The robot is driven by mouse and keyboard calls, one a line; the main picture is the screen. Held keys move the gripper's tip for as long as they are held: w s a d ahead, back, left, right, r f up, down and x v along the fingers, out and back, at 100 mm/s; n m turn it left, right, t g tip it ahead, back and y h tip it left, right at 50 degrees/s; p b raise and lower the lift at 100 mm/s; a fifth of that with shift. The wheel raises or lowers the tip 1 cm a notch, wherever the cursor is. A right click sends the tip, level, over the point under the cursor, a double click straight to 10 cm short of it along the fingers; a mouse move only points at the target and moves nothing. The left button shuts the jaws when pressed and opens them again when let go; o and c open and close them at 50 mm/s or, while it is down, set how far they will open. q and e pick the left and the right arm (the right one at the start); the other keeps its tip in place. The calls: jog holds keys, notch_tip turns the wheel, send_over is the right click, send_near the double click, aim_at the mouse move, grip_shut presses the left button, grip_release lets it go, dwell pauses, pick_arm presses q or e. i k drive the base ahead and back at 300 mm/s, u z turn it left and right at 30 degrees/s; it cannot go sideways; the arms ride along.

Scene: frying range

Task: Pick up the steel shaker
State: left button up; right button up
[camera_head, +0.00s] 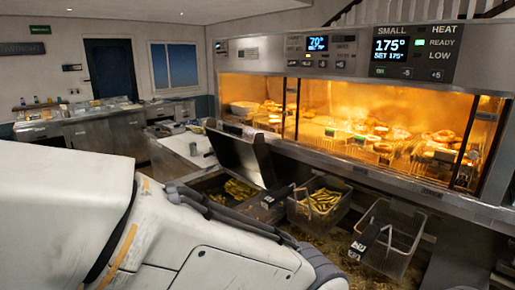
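A small grey upright object (193,149), which may be the steel shaker, stands on a pale counter (178,148) left of the fryer. It is too small for me to be sure what it is. My white left arm fills the lower left and reaches across the front of the view. Neither gripper's fingertips can be seen. My arm hides much of the near area.
A fryer holds wire baskets (321,200) with fried food, and an empty basket (387,240) hangs at the right. A raised dark lid (238,152) stands beside the pale counter. A lit warming cabinet (350,110) runs behind. A steel counter (100,115) lies far left.

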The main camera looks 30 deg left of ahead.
aim_at(192, 145)
jog(key=u, duration=1.4)
jog(key=i, duration=0.3)
jog(key=u, duration=0.8)
jog(key=i, duration=1.8)
jog(key=u, duration=0.55)
jog(key=i, duration=1.95)
jog(key=z, duration=0.45)
jog(key=i, duration=1.3)
jog(key=z, duration=1.65)
jog(key=i, duration=1)
jog(key=z, duration=0.85)
jog(key=i, duration=0.3)
jog(key=z, duration=0.05)
